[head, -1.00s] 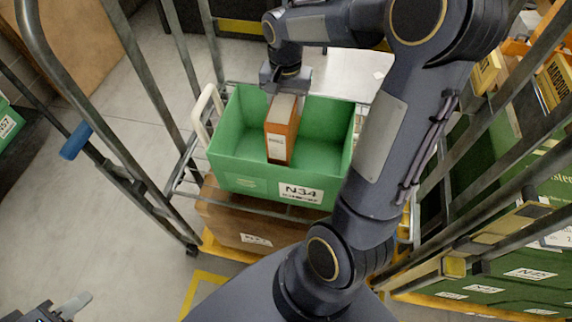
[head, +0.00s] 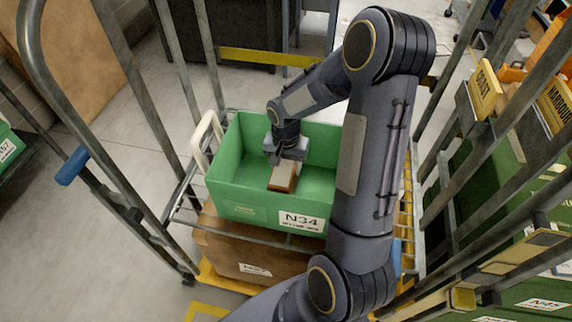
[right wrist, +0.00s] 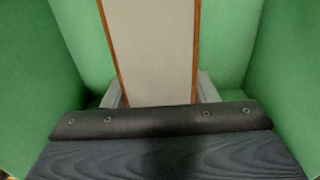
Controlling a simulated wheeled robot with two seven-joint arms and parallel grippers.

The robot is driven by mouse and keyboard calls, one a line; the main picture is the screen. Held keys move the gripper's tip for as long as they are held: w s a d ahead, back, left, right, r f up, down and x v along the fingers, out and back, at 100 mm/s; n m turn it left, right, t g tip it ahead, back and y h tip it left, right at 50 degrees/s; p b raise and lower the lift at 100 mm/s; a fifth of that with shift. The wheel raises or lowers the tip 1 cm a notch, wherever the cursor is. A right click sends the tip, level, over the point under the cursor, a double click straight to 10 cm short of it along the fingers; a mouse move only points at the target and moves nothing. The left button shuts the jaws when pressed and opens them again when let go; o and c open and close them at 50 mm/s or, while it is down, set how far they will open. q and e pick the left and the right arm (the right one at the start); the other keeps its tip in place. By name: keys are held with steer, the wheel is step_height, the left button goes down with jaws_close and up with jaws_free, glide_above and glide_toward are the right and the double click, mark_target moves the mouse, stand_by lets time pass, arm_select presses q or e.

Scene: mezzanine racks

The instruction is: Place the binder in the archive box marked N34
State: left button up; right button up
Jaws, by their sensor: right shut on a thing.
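The green archive box marked N34 (head: 265,212) stands open on the trolley in the head view. The orange-brown binder (head: 284,176) is down inside it, its top edge below the box rim. My right gripper (head: 285,158) reaches into the box and is shut on the binder. In the right wrist view the pale page side of the binder (right wrist: 158,50) with brown edges rises between the fingers, with green box walls around it. Whether the binder touches the box floor cannot be told. My left gripper is out of the head view.
A brown cardboard box (head: 235,250) sits under the green box. Trolley posts and a blue handle (head: 72,166) stand at the left. Rails and green boxes (head: 530,300) close off the right. The box floor beside the binder is clear.

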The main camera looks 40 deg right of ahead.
steer(key=shift+f, duration=0.1)
steer(key=shift+f, duration=0.1)
steer(key=o, duration=1.6)
step_height(320, 180, up, 12)
steer(key=shift+r, duration=0.1)
steer(key=s+a+r+n+t+y, duration=0.1)
steer(key=s+a+r+n+t, duration=0.1)
steer(key=s+a+n, duration=0.1)
steer(key=s+a+r+n+t+y, duration=0.1)
steer(key=s+a+r+n, duration=0.1)
steer(key=s+a, duration=0.4)
steer(key=s+a+r+n+t+y, duration=0.1)
steer(key=s+a+r+n+t, duration=0.1)
steer(key=s, duration=0.5)
steer(key=shift+s+a+n+t+y, duration=0.2)
steer(key=shift+a+n, duration=0.2)
steer(key=shift+a, duration=0.3)
steer(key=shift+s+a+n+t+y, duration=0.1)
steer(key=shift+s+a+n+y, duration=0.1)
steer(key=shift+a+n, duration=0.35)
steer(key=shift+a, duration=0.1)
